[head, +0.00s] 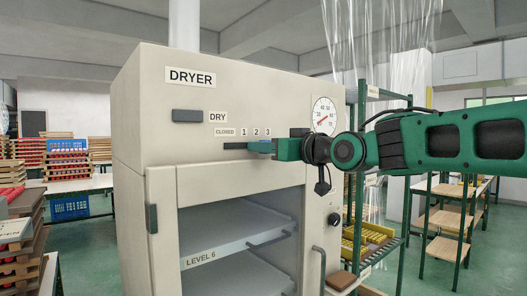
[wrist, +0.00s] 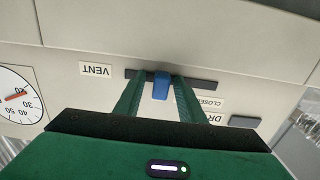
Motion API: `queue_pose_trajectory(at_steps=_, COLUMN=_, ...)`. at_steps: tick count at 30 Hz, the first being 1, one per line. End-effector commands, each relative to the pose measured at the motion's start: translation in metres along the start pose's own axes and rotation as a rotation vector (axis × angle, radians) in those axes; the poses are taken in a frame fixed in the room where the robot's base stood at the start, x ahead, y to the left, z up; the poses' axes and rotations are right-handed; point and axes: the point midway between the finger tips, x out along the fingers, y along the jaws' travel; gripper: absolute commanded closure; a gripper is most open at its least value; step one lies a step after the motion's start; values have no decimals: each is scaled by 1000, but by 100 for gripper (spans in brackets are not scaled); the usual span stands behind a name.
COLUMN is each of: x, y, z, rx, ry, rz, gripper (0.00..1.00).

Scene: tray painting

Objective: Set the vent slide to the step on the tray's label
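The vent slide is a dark slot (head: 234,146) with a blue knob (head: 262,147) on the dryer's front, under the marks CLOSED, 1, 2 and 3. My gripper (head: 277,149) reaches it from the right. In the upside-down wrist view, the knob (wrist: 162,86) stands between the two green fingers of my gripper (wrist: 158,78). A small gap shows beside the knob, so the fingers look open around it. The fingers hide the numbers there, and I cannot tell the exact step. No tray label with a step is readable.
The dryer (head: 145,90) has an open bay below with a shelf (head: 235,245) marked LEVEL 6. A dial gauge (head: 324,115) is to the right of the slide. A handle-like dark bar (head: 187,116) sits above left. A green rack (head: 380,235) stands at the right.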

Motion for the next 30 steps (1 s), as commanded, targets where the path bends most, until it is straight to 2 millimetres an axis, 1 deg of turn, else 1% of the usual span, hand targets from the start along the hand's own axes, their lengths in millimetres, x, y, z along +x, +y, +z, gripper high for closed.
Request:
queue_pose_trajectory(at_steps=7, x=-1, y=-1, z=0, rx=0, ry=0, rz=-1, gripper=64)
queue_pose_trajectory(at_steps=11, x=-10, y=0, z=-1, rx=-1, ry=1, rz=1, gripper=64)
queue_pose_trajectory(at_steps=14, x=-25, y=0, z=-1, rx=-1, ry=1, rz=1, gripper=64)
queue_pose_trajectory(at_steps=21, x=-70, y=1, z=0, rx=-1, ry=1, rz=2, gripper=64)
queue_pose_trajectory(at_steps=24, x=-86, y=0, z=0, rx=0, ry=1, rz=1, gripper=64)
queue_pose_trajectory(at_steps=27, x=-97, y=0, z=0, rx=0, ry=0, rz=1, gripper=64)
queue_pose_trajectory(at_steps=30, x=-104, y=0, z=1, rx=1, ry=-1, rz=0, gripper=64)
